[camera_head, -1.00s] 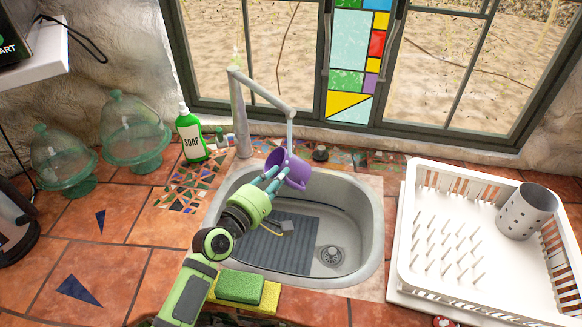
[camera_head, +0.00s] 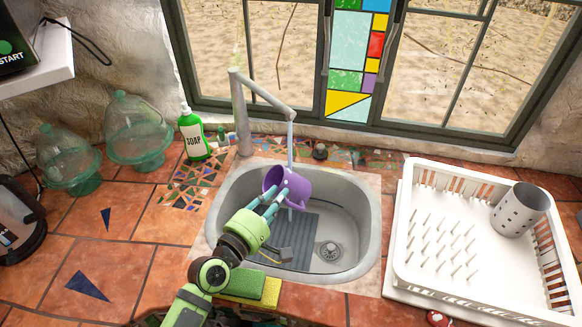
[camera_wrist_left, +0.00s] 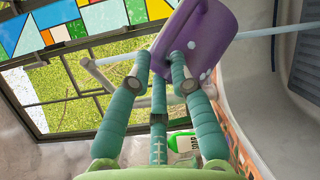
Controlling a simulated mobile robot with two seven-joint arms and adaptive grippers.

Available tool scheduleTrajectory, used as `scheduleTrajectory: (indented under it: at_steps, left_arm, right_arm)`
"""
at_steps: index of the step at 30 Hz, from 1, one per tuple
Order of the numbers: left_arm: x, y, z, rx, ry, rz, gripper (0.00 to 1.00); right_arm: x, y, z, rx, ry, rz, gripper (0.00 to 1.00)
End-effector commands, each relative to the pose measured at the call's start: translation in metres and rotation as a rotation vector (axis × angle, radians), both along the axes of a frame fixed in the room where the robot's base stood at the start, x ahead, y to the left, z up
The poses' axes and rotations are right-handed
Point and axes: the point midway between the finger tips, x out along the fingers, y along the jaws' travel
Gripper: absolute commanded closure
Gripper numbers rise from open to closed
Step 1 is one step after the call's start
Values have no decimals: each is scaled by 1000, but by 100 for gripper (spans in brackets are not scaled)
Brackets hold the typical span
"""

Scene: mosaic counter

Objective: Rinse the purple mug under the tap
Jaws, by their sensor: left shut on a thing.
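The purple mug (camera_head: 293,188) is tilted above the sink (camera_head: 348,220), below the tap (camera_head: 262,92). My left gripper (camera_head: 277,198) is shut on the mug and reaches it from the front left. A thin pale blue stream of water (camera_head: 290,145) falls from the spout to the mug's upper edge. I cannot tell whether it runs inside or over the outside. In the left wrist view, the gripper's fingers (camera_wrist_left: 160,75) are against the mug (camera_wrist_left: 200,42), and the stream (camera_wrist_left: 288,31) meets its right side. My right gripper is not in view.
A white dish rack (camera_head: 410,275) with a grey utensil holder (camera_head: 519,210) stands right of the sink. A soap bottle (camera_head: 193,138) and glass domes (camera_head: 138,130) stand left. A green and yellow sponge (camera_head: 243,284) lies at the sink's front edge.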

Motion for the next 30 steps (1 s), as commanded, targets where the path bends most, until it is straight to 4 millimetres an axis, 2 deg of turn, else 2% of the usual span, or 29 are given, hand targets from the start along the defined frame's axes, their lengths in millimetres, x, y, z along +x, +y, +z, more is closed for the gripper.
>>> scheduleTrajectory:
  at_steps: [13, 24, 30]
  left_arm:
    - [-1, 0, 4, -1, -2, 1, 100]
    - [-30, 0, 27, -2, -1, 0, 100]
    - [-39, 0, 32, -1, -2, 1, 100]
  right_arm:
    - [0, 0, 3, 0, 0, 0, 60]
    - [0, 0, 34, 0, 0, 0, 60]
    - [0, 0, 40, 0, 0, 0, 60]
